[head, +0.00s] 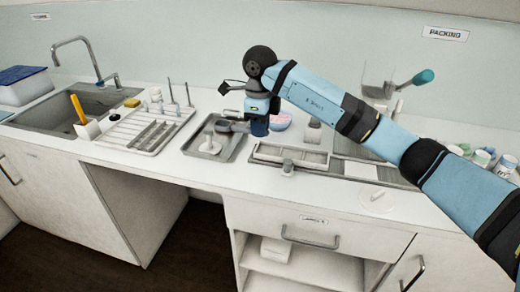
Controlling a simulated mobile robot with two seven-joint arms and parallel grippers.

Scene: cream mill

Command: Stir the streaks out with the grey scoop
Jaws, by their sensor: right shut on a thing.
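My right gripper (229,126) reaches in from the right, above the right side of a shallow metal tray (234,152). It is shut on a small pale grey tool (210,134), which is upright over the tray. I cannot tell for certain whether this is the grey scoop, and the wrist hides part of the grip. A pale disc (207,149) shows at the tool's lower end. A pink and blue bowl-like thing (280,121) stands just behind my wrist, partly hidden. Streaks cannot be made out at this size. My left gripper is not in view.
A sink (98,101) and a white drying rack (147,131) are on the left. A framed tray (290,154) with a grey fitting lies right of the metal tray. A white lid (377,201) lies near the front edge. Small jars (481,158) stand far right.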

